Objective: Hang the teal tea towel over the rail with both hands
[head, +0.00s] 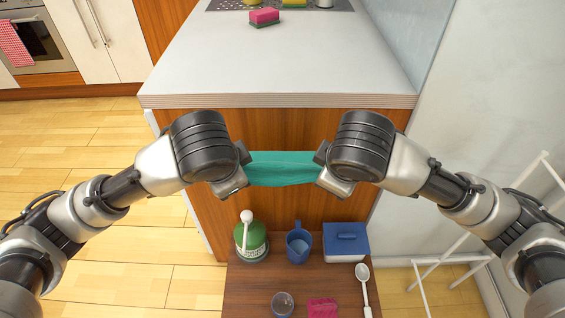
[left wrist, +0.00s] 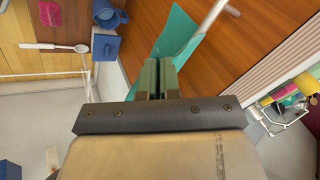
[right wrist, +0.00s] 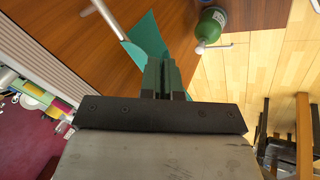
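The teal tea towel (head: 283,168) spans between my two grippers in front of the wooden cabinet end, below the worktop. My left gripper (head: 236,180) is at its left end and my right gripper (head: 331,178) at its right end. Both wrist views show fingers close together at the towel's edge, apparently pinching it; the exact grip is hidden. A pale rail (left wrist: 213,14) meets the towel in the left wrist view; it also shows in the right wrist view (right wrist: 106,20). The towel hides its middle, so I cannot tell whether the cloth lies over it or in front.
A low wooden table (head: 250,292) below holds a green bottle (head: 251,240), a blue mug (head: 298,243), a blue box (head: 346,241), a spoon and a pink sponge. Open floor lies left.

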